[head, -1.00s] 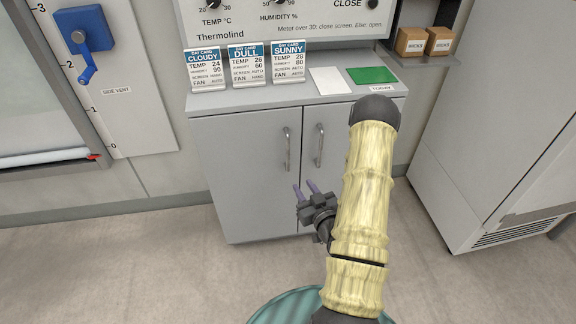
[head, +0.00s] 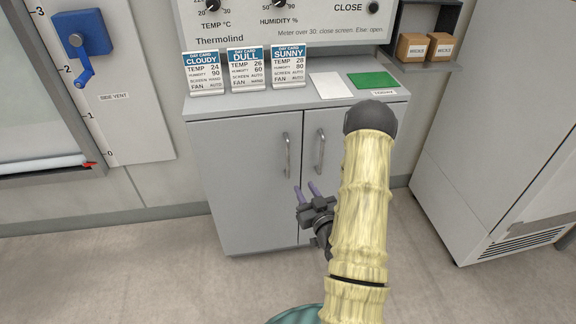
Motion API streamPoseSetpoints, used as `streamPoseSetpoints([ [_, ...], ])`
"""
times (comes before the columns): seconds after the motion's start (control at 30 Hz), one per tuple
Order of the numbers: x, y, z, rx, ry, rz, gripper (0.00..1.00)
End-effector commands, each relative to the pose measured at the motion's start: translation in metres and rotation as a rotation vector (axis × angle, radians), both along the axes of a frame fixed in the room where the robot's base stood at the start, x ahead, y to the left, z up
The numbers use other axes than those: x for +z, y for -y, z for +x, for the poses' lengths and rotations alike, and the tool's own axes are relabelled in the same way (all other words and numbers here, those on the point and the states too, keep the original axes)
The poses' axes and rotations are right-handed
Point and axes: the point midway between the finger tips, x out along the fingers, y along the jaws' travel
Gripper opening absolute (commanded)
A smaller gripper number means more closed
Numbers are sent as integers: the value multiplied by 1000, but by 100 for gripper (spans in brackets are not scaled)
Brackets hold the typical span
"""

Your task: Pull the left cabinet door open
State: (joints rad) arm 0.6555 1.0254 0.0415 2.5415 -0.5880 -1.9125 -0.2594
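The left cabinet door (head: 245,185) is grey and closed, flush with the cabinet front. Its vertical metal handle (head: 286,155) is near the door's right edge. The right cabinet door (head: 333,140) is also closed, with its own handle (head: 319,151), and my arm partly covers it. My gripper (head: 307,189) is below and between the two handles, in front of the cabinet. Its two purple-grey fingers point up and are apart, with nothing seen between them. It does not appear to touch either handle.
Day cards (head: 245,70), a white card (head: 330,86) and a green card (head: 372,80) are on the cabinet top. A grey appliance (head: 485,150) stands at right. A blue crank (head: 83,45) is on the left wall. The floor (head: 130,270) before the left door is clear.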

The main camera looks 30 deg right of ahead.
Motion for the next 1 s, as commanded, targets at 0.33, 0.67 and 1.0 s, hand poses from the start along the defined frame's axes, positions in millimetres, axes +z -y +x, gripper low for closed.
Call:
streamPoseSetpoints([
  [0.33,1,5,63,1,3,-1,29],
  [0.67,1,9,120,1,3,0,29],
  [1.0,0,12,145,0,-1,1,29],
])
